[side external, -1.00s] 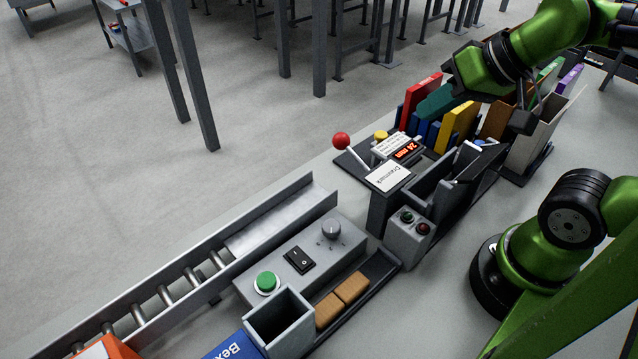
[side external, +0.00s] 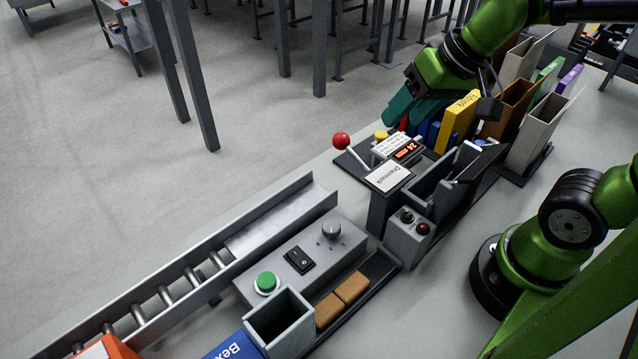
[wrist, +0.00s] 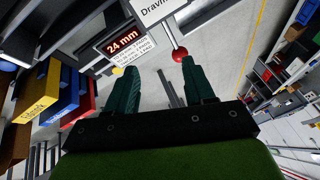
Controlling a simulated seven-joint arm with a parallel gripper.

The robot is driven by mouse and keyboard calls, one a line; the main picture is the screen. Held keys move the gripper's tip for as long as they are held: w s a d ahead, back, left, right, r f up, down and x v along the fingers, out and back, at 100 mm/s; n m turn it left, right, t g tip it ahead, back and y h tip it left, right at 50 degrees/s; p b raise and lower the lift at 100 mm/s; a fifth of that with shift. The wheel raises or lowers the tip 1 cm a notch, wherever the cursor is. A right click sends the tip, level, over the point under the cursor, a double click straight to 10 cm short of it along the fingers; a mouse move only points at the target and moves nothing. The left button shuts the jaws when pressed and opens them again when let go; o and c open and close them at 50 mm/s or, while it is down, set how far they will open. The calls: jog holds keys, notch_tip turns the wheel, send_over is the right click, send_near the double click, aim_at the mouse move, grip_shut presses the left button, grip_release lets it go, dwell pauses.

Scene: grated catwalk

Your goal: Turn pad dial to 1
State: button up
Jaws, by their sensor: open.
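The dial (side external: 331,230) is a round grey knob on top of a grey control box (side external: 302,256). Small marks lie around it, too small to read, and I cannot tell which one it points to. My gripper (side external: 398,118) has teal fingers and is in the air near the display unit, up and to the right of the dial and well apart from it. In the wrist view my gripper (wrist: 160,72) has its two fingers spread with nothing between them. The dial does not show in the wrist view.
The box also has a black rocker switch (side external: 299,260) and a green button (side external: 267,282). A red-ball lever (side external: 341,141) and a "24 mm" display (side external: 406,151) stand between gripper and dial. Coloured binders (side external: 460,120) stand behind. A conveyor (side external: 190,280) runs left of the box.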

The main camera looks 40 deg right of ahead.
aim_at(331, 225)
jog(key=shift+o, duration=0.2)
jog(key=w+a+f+g, duration=0.3)
jog(key=w+a+g, duration=0.4)
jog(key=w+a, duration=0.2)
jog(key=shift+a+g, duration=0.3)
jog(key=shift+a, duration=0.2)
jog(key=shift+m+g, duration=0.6)
jog(key=shift+g, duration=0.1)
jog(key=x, duration=0.5)
jog(key=a+x, duration=0.1)
jog(key=x, duration=0.4)
jog(key=s+x, duration=0.1)
jog(key=x, duration=0.4)
jog(key=shift+s+a+r, duration=0.1)
jog(key=shift+a+r, duration=0.2)
jog(key=shift+c, duration=0.2)
jog(key=c, duration=1)
